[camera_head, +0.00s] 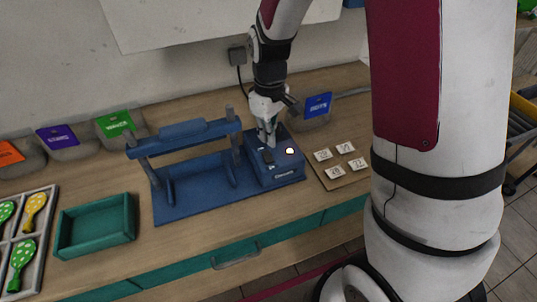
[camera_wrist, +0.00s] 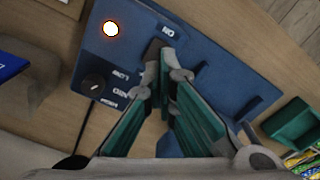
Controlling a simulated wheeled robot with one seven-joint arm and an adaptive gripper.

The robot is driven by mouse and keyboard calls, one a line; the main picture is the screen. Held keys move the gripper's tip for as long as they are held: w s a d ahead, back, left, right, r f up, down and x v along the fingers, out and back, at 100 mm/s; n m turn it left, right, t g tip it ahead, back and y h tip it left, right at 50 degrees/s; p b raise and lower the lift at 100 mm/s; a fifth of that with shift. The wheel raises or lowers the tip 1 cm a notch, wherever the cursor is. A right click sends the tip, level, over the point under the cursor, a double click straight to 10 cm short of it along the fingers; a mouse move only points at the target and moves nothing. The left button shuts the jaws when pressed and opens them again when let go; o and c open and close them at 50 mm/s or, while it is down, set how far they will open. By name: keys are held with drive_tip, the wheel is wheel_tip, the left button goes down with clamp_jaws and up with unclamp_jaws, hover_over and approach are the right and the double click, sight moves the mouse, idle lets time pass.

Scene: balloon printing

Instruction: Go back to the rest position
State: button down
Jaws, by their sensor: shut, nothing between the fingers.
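My gripper (camera_head: 268,136) is over the blue control box of the printing machine (camera_head: 278,178) on the wooden table. In the wrist view its green-padded fingers (camera_wrist: 165,62) come together at the tips, shut with nothing between them. The fingertips are at or just above a dark switch (camera_wrist: 153,49) beside the "ON" label. I cannot tell whether they touch it. A round light (camera_wrist: 110,29) on the box glows. A black knob (camera_wrist: 94,86) sits beside printed labels. The light also shows in the head view (camera_head: 290,151).
A teal tray (camera_head: 95,228) and a grey divided tray (camera_head: 36,262) with balloons lie to the left. Colored cards in grey holders line the wall. A wooden board with number tiles (camera_head: 340,163) lies right of the machine. A teal drawer front with handle (camera_head: 236,257) faces me.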

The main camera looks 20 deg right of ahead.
idle(0.5)
drive_tip(key=s+r+m+t, duration=0.1)
drive_tip(key=s+r, duration=0.2)
drive_tip(key=r, duration=0.4)
drive_tip(key=s+r+m+t, duration=0.2)
drive_tip(key=s+r, duration=0.2)
drive_tip(key=r, duration=0.3)
drive_tip(key=s+r+m+t, duration=0.2)
drive_tip(key=s+r, duration=0.6)
drive_tip(key=s, duration=0.4)
drive_tip(key=shift+s+r+m+t, duration=0.2)
drive_tip(key=shift+s+m+t, duration=0.1)
drive_tip(key=shift+m, duration=0.2)
